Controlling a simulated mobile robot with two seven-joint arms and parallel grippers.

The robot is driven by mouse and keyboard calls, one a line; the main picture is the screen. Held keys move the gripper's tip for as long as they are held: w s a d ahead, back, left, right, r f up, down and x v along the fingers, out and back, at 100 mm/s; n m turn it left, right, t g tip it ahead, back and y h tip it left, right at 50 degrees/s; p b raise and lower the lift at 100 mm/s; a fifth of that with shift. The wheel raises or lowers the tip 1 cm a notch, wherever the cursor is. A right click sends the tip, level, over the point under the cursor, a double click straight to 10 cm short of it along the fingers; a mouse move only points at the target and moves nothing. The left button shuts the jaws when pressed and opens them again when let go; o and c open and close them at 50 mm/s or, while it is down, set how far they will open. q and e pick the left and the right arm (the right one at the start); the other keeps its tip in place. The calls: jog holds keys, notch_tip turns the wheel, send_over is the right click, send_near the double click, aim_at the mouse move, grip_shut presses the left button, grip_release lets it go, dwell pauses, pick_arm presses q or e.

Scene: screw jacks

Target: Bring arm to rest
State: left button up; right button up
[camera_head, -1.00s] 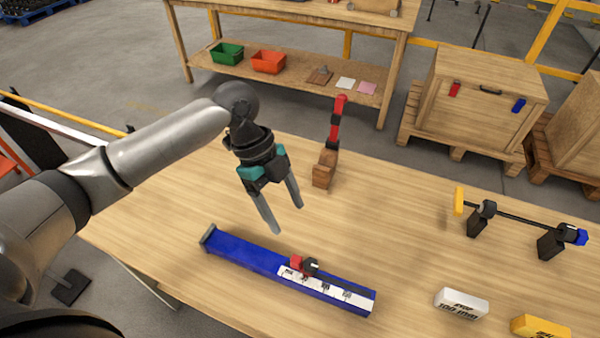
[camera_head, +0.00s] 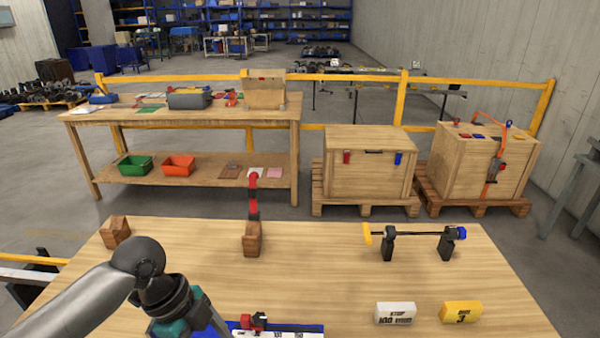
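My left arm comes in at the lower left. Its gripper (camera_head: 194,318) is at the bottom edge with teal parts showing, over the left end of the blue ruler rail. Its fingertips are not clearly visible, so its opening cannot be told. The blue rail (camera_head: 240,324) is cut off at the bottom; its white scale strip (camera_head: 290,334) and red and black slider (camera_head: 253,321) show. A screw with yellow and blue ends (camera_head: 412,233) rests on two black stands at the right. My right gripper is not in view.
On the wooden table, a red-handled tool (camera_head: 252,205) stands in a wooden block (camera_head: 252,239), with another block (camera_head: 115,231) at the far left. A white stop block (camera_head: 395,313) and yellow block (camera_head: 461,311) lie at front right. The table's middle is clear.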

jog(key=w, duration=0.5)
pick_arm(q)
jog(key=s+d+f+n+t, duration=0.2)
jog(key=s+d+f+n, duration=0.2)
jog(key=d+n, duration=0.2)
jog(key=s+a+f+n+t+y, duration=0.15)
jog(key=s+a+n+y, duration=0.25)
jog(key=s+a+n, duration=0.65)
notch_tip(320, 180, down, 26)
jog(key=w+d+n+b, duration=0.1)
jog(key=d+n+b, duration=0.15)
jog(key=b, duration=0.25)
jog(key=s+a+f+g+b, duration=0.1)
jog(key=s+f+b, duration=0.1)
jog(key=s+f, duration=0.6)
jog(key=s+a+f+m+b, duration=0.1)
jog(key=s+f+b, duration=0.2)
jog(key=s+f, duration=0.4)
notch_tip(320, 180, down, 5)
jog(key=shift+s+a+r+g, duration=0.1)
jog(key=shift+s+a+g, duration=0.25)
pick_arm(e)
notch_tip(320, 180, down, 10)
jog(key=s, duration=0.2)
